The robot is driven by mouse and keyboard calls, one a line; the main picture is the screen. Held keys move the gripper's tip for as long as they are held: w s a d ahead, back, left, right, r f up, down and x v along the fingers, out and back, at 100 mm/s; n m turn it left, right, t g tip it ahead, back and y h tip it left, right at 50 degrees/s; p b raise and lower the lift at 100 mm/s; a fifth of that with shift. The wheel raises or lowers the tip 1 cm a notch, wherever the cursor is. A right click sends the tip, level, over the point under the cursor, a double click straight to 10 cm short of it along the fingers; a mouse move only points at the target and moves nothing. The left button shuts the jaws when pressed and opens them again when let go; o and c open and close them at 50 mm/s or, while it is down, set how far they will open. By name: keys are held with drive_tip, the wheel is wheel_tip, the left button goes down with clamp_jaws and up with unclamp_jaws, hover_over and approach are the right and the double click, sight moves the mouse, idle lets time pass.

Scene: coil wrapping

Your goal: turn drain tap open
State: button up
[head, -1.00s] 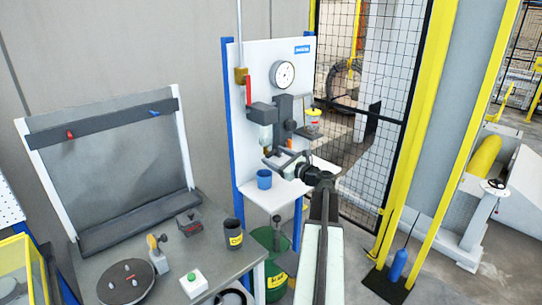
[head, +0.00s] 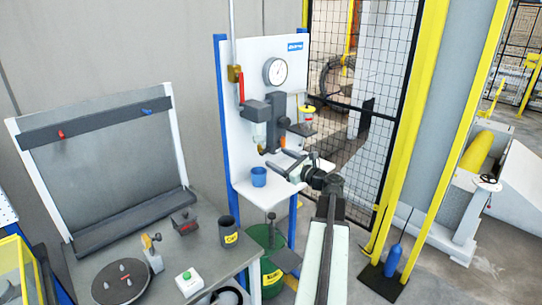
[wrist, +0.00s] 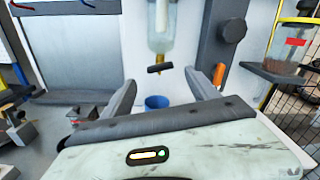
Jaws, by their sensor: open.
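The drain tap is a small black bar handle (wrist: 160,68) under the clear bowl (wrist: 161,38) of the filter unit. In the wrist view it lies almost level, tilted slightly, and appears between my two fingertips. In the head view the clear bowl (head: 258,132) hangs on the white panel, and the tap beneath it is too small to make out clearly. My gripper (head: 284,160) is open and empty, in front of the panel and below the bowl. The wrist view shows its fingers (wrist: 160,80) spread to either side, with no visible contact on the tap.
A blue cup (head: 259,177) stands on the white shelf (head: 262,194) below the bowl; it shows between my fingers in the wrist view (wrist: 157,102). A workbench (head: 215,255) stands left.

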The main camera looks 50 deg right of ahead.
sight(267, 152)
drive_tip(key=w, duration=0.5)
drive_tip(key=shift+w+d, duration=0.2)
drive_tip(key=shift+w, duration=0.05)
drive_tip(key=c, duration=1.4)
drive_tip(key=shift+o, duration=0.2)
drive_tip(key=shift+n, duration=2.9)
drive_tip(key=o, duration=1.4)
drive_tip(key=shift+c, duration=0.2)
